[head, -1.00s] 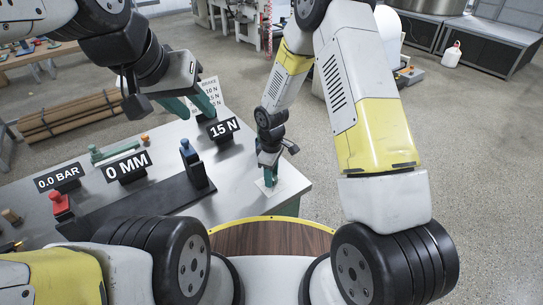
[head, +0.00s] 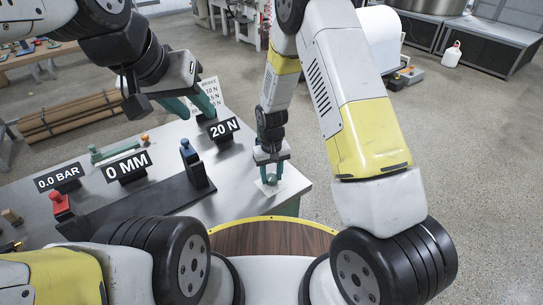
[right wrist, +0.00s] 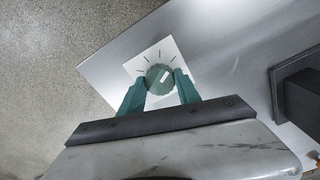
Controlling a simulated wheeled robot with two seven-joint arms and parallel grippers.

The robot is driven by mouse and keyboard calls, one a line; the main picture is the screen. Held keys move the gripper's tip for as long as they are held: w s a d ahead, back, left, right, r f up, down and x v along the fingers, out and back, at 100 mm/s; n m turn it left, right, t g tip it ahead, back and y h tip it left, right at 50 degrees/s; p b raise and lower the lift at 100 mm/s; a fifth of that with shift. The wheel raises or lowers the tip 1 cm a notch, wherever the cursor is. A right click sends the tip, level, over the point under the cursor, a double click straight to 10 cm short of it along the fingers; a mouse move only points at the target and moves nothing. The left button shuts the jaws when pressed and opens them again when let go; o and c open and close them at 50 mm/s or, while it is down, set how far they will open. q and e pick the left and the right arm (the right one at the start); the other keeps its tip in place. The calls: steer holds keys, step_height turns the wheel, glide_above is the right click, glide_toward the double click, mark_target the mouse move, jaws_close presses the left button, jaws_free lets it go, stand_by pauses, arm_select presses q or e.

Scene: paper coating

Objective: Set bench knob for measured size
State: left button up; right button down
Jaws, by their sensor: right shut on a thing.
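The green bench knob (right wrist: 159,77) has a white pointer mark and sits on a white dial plate (right wrist: 180,94) with black tick marks at the bench corner. My right gripper (right wrist: 158,84) has a finger on each side of the knob and is shut on it. In the head view my right gripper (head: 272,179) reaches straight down to the knob (head: 271,180). A black display (head: 224,129) reads 20 N. A white card (head: 207,92) with N values stands behind it, partly hidden by my left gripper (head: 192,107), which is open and empty above the bench.
Displays reading 0 MM (head: 127,167) and 0.0 BAR (head: 59,178) stand on the bench. A black rail with a blue-topped post (head: 190,152) and a red knob (head: 60,203) lie nearer. Brown rolls (head: 70,115) lie on the floor behind.

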mark_target(271, 177)
steer(key=shift+m, duration=0.6)
steer(key=c, duration=0.9)
jaws_free()
steer(key=shift+o, duration=0.2)
step_height(271, 177, up, 8)
steer(key=shift+f, duration=0.1)
